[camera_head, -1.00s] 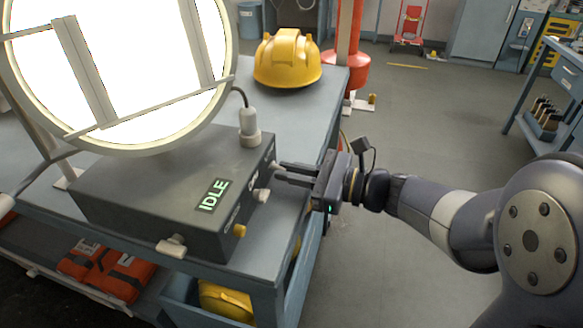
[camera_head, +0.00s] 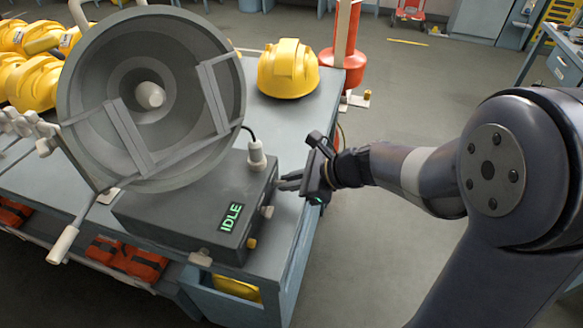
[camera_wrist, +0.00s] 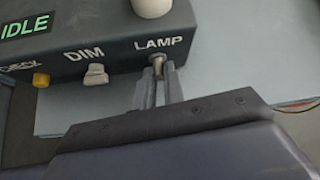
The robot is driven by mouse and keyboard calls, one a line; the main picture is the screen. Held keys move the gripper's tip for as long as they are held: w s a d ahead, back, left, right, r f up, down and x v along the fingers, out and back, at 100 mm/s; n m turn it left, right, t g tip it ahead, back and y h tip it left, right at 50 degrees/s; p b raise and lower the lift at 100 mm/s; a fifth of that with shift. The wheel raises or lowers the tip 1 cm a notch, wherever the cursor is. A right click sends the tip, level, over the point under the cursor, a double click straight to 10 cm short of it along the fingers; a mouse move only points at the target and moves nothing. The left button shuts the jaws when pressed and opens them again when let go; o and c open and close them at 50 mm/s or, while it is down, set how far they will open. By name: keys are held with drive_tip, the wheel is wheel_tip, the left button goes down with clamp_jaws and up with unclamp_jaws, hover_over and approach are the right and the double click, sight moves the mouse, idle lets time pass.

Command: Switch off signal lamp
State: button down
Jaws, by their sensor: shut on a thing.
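The signal lamp (camera_head: 92,118) is a large round grey lamp with two bars across its front; its face is dark. It stands by a grey control box (camera_head: 165,215) whose green display reads IDLE. In the wrist view the box front carries a small metal switch (camera_wrist: 158,64) under the word LAMP. My gripper (camera_head: 284,181) is at the right side of the box. In the wrist view its two fingers (camera_wrist: 158,88) are closed around the LAMP switch, which is partly hidden between them.
A DIM knob (camera_wrist: 96,75) and a yellow CHECK knob (camera_wrist: 41,79) sit left of the switch. A yellow helmet (camera_head: 287,70) lies on the blue-grey bench (camera_head: 296,120) behind. A red post (camera_head: 346,62) stands past the bench end.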

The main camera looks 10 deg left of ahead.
drive_tip(key=shift+a+r+h+p, duration=0.2)
drive_tip(key=shift+h+p, duration=0.6)
drive_tip(key=shift+p, duration=0.8)
drive_tip(key=c, duration=1.5)
unclamp_jaws()
drive_tip(key=shift+d+r, duration=0.1)
drive_tip(key=shift+r, duration=0.05)
drive_tip(key=v, duration=1)
drive_tip(key=shift+d+r, duration=0.15)
drive_tip(key=shift+d, duration=0.15)
drive_tip(key=shift+a, duration=0.1)
drive_tip(key=x, duration=1.1)
drive_tip(key=shift+b, duration=0.35)
drive_tip(key=shift+r+p, duration=0.25)
drive_tip(key=shift+p, duration=0.1)
